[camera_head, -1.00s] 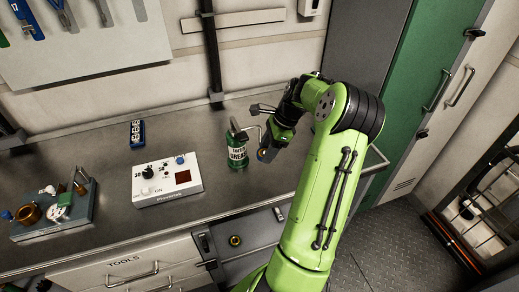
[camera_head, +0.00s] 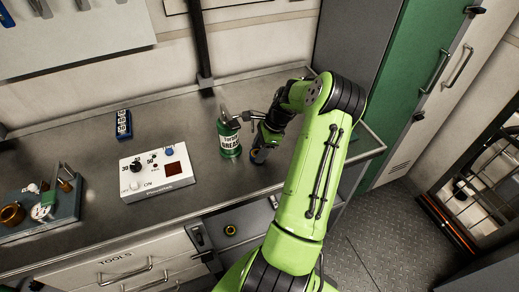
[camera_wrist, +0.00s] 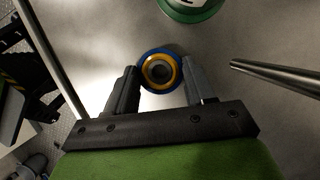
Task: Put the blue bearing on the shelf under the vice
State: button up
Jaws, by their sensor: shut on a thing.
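The blue bearing (camera_wrist: 160,54), a blue outer ring with an orange ring and dark centre, sits between the two fingers of my gripper (camera_wrist: 160,84) in the wrist view. My gripper is shut on it. In the head view my gripper (camera_head: 260,152) is over the metal workbench (camera_head: 205,105), just right of the green grease can (camera_head: 230,140). The bearing is small and mostly hidden there. Whether it touches the bench is hard to tell.
The grease can's green base also shows in the wrist view (camera_wrist: 190,10), close beyond the bearing. A white control box (camera_head: 157,174), a blue socket holder (camera_head: 123,125) and a grey parts tray (camera_head: 60,215) stand leftward. A yellow-ringed part (camera_head: 230,230) lies below the bench front.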

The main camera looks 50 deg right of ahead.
jog(key=shift+f, duration=0.15)
jog(key=o, duration=1.2)
